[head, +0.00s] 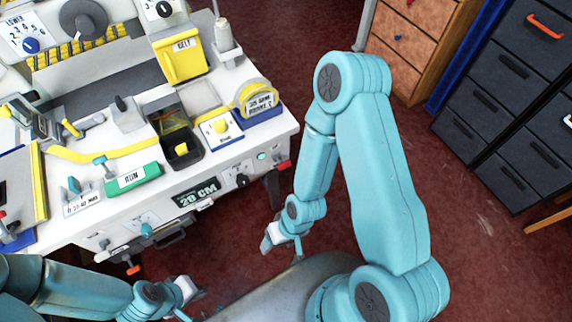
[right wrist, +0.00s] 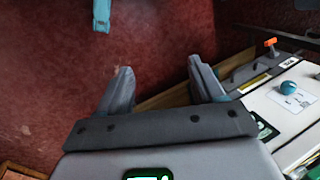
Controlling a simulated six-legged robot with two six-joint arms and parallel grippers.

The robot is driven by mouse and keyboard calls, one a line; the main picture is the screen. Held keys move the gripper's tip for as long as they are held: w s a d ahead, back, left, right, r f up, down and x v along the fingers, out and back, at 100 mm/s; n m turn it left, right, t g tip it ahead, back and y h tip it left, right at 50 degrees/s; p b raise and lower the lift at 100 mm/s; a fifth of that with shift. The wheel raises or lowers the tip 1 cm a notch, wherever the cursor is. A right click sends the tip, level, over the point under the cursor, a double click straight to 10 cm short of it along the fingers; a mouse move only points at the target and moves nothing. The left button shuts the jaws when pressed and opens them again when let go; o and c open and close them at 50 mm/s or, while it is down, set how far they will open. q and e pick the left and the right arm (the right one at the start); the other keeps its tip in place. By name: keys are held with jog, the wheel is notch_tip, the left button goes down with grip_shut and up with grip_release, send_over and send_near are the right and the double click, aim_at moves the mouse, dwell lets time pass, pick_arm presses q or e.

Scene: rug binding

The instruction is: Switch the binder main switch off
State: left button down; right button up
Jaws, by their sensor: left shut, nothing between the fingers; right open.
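The white binder bench (head: 225,160) has controls along its front edge. A black knob on a pale plate (head: 242,180) sits at the right end of the front face, near a small green lamp (head: 262,156) and a red part (head: 283,165). I cannot read which control is the main switch. My right gripper (head: 268,243) is open and empty, below and right of the black knob, apart from the bench; its spread fingers show in the right wrist view (right wrist: 162,82). My left gripper (head: 190,291) is shut and empty, low in front of the bench.
A teal knob (head: 147,229) and an orange-tipped lever (head: 133,269) are on the lower front; they seem to show in the right wrist view too, as a teal ball (right wrist: 288,88) and orange tip (right wrist: 270,42). Dark drawers (head: 500,120) stand right. Red floor (head: 480,260) is clear.

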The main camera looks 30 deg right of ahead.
jog(key=shift+w, duration=0.35)
jog(key=c, duration=0.5)
jog(key=shift+n, duration=0.3)
jog(key=w, duration=0.1)
jog(key=w+b, duration=0.1)
jog(key=w, duration=0.3)
jog(key=shift+d+r, duration=0.3)
jog(key=shift+d, duration=0.1)
grip_shut()
jog(key=w+d+r+h+b, duration=0.2)
jog(key=w+d+r, duration=0.4)
jog(key=r, duration=0.3)
jog(key=w+d+r+n+h+b, duration=0.1)
jog(key=w+d+r+h+b, duration=0.1)
jog(key=w+d+r, duration=0.5)
notch_tip(320, 180, up, 2)
jog(key=shift+w+r, duration=0.2)
jog(key=shift+w, duration=0.85)
